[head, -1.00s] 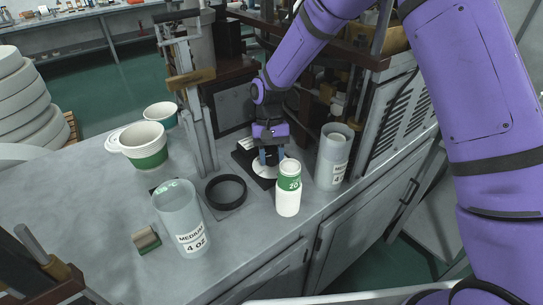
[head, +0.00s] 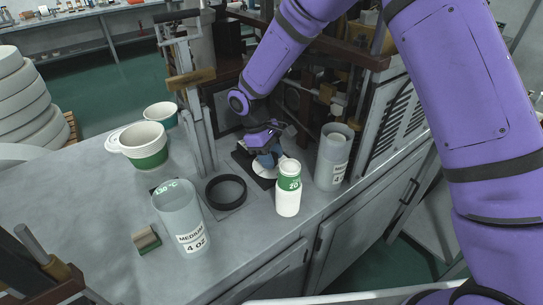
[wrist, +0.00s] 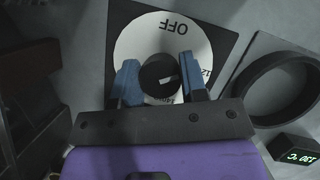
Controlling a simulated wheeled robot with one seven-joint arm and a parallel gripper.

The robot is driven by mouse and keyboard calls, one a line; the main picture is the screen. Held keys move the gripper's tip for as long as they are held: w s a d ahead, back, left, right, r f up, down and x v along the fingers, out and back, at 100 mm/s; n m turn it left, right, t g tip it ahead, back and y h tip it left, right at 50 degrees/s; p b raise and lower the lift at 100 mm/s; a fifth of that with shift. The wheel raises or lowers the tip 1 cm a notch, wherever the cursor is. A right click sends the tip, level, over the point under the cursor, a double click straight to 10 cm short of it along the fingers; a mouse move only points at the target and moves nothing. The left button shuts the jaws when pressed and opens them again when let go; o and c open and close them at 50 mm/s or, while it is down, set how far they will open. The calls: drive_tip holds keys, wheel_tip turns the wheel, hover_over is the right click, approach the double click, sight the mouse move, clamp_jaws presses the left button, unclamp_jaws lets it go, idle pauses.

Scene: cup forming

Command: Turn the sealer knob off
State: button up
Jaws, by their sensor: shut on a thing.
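The sealer knob (wrist: 156,70) is a small dark round knob in the middle of a white dial (wrist: 135,38) on a black square plate. OFF is printed upside down at the dial's top in the wrist view. A pale mark on the knob sits at its lower right, pointing away from OFF. My gripper (wrist: 159,80) has its blue fingers on either side of the knob, shut on it. In the head view my gripper (head: 266,157) is over the dial (head: 262,170), and the knob is hidden by it.
A white and green bottle (head: 288,190) stands just in front of the dial. A clear cup tube (head: 332,158) is to the right, a larger tube (head: 181,220) front left. A black ring (head: 226,191) lies beside the dial. A small display (wrist: 297,153) reads 130 °C.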

drive_tip(key=n+t, duration=0.2)
drive_tip(key=n, duration=0.3)
drive_tip(key=shift+n, duration=0.3)
drive_tip(key=n+t, duration=0.2)
drive_tip(key=n, duration=0.3)
drive_tip(key=shift+n, duration=0.3)
drive_tip(key=o, duration=0.9)
drive_tip(key=v, duration=1)
drive_tip(key=shift+s+a+r, duration=0.15)
drive_tip(key=shift+a+r, duration=0.05)
drive_tip(key=shift+r, duration=0.15)
